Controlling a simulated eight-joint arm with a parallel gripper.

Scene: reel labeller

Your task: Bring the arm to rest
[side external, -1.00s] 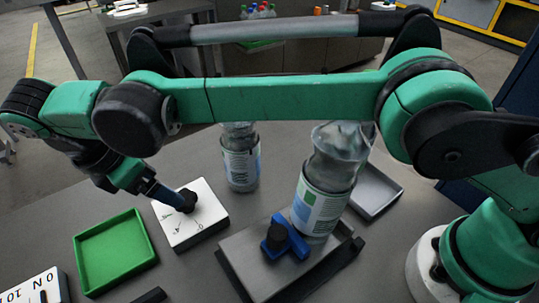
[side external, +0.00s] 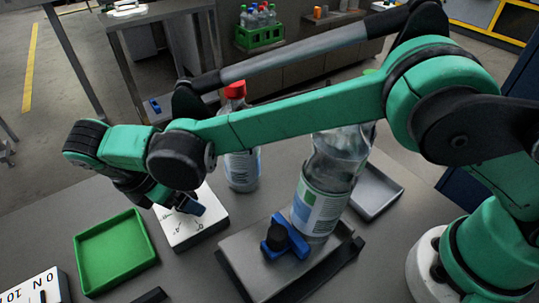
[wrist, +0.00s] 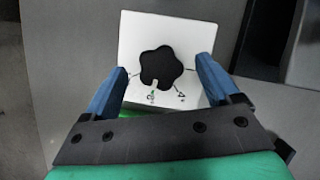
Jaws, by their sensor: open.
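My gripper (side external: 190,207) is at the low end of my arm, over the white box (side external: 183,236) in the side view. In the wrist view my gripper (wrist: 160,70) has its two blue fingers spread apart, with nothing held between them. The black lobed knob (wrist: 161,67) on the white box (wrist: 140,25) shows between the fingers, clear of both in the picture. How far the fingertips are above the knob I cannot tell. In the side view my gripper hides the knob.
A clear bottle (side external: 322,205) stands on the grey labeller plate (side external: 245,250), beside a blue-handled knob (side external: 284,238). A red-capped bottle (side external: 241,170) stands behind the white box. A green tray (side external: 115,250) is at left, a grey tray (side external: 375,192) at right, a marked dial box (side external: 35,290) front left.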

